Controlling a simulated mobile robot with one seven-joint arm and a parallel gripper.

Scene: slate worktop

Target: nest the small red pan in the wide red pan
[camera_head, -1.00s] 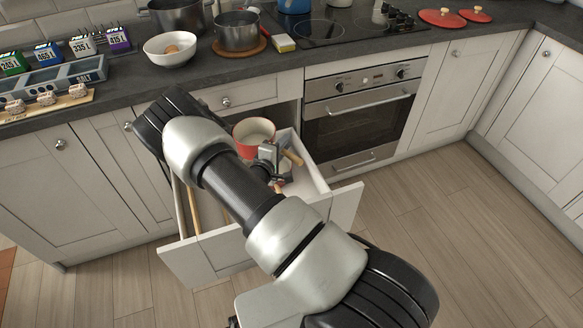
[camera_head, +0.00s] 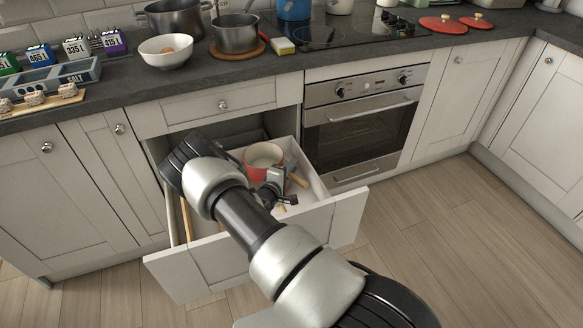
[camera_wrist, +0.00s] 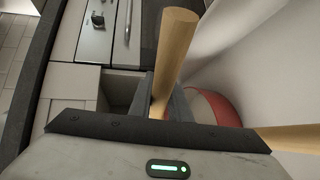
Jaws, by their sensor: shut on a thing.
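A red pan with a cream inside (camera_head: 263,157), which looks like the wide one, sits in the open drawer (camera_head: 333,213). My gripper (camera_head: 273,186) is over the drawer, just in front of this pan in the head view. In the wrist view my gripper (camera_wrist: 164,100) is shut on a wooden handle (camera_wrist: 176,45). The handle seems to belong to the small red pan; its body is mostly hidden by my gripper, with a trace of red at the handle's base. A red and cream pan wall (camera_wrist: 222,106) shows beyond the fingers.
Another wooden handle (camera_wrist: 285,138) sticks out to the right in the wrist view. Long wooden pieces (camera_head: 185,215) lie at the drawer's left. The oven (camera_head: 362,125) stands right of the drawer. Pots and a white bowl (camera_head: 166,52) stand on the worktop above.

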